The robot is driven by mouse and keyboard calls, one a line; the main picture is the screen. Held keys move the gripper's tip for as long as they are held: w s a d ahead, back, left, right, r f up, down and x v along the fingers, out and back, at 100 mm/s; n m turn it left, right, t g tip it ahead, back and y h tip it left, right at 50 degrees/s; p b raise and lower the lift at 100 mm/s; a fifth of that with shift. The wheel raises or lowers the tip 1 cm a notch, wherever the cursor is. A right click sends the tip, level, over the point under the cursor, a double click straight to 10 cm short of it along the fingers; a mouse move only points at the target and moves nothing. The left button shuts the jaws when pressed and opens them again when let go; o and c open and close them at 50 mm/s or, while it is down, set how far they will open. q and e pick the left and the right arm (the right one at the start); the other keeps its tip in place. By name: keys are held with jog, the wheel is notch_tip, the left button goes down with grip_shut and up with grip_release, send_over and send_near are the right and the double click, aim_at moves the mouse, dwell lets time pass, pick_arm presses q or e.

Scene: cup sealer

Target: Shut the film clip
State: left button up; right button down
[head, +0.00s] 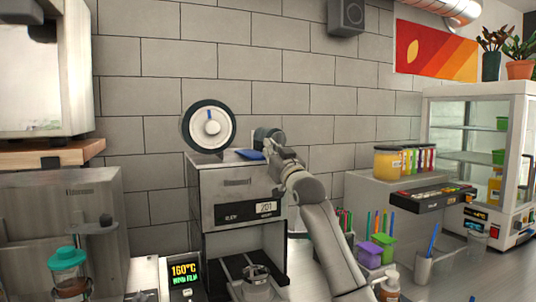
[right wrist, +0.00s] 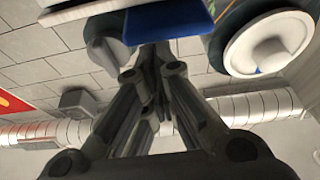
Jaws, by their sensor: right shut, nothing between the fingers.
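The cup sealer (head: 238,190) stands against the tiled wall, with a round white film reel (head: 209,127) on top. A blue flap (head: 250,154), which looks like the film clip, sits at the top right of the sealer. In the right wrist view the blue flap (right wrist: 165,24) lies just beyond my fingertips, and the reel (right wrist: 268,42) is to its right. My right gripper (head: 270,150) is shut and empty beside the flap. Its closed fingers also show in the right wrist view (right wrist: 152,55). I cannot tell whether they touch the flap. My left gripper is out of view.
A dark roller (head: 268,134) sits behind my right gripper. A teal-lidded cup (head: 70,270) stands at lower left, near a temperature display (head: 184,272). Right of my arm are purple containers (head: 370,253), a counter with a yellow jar (head: 388,161) and a glass cabinet (head: 475,140).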

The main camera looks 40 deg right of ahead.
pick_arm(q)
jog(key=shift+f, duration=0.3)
pick_arm(e)
jog(key=shift+d+f+m, duration=0.1)
jog(key=shift+f+m, duration=0.1)
jog(key=shift+m, duration=0.4)
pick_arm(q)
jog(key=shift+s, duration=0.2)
pick_arm(e)
jog(key=shift+h, duration=0.3)
pick_arm(q)
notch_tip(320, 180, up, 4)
jog(key=p, duration=0.4)
pick_arm(e)
notch_tip(320, 180, up, 4)
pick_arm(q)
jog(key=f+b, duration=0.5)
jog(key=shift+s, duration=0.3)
pick_arm(e)
jog(key=v, duration=1)
jog(key=shift+r, duration=0.1)
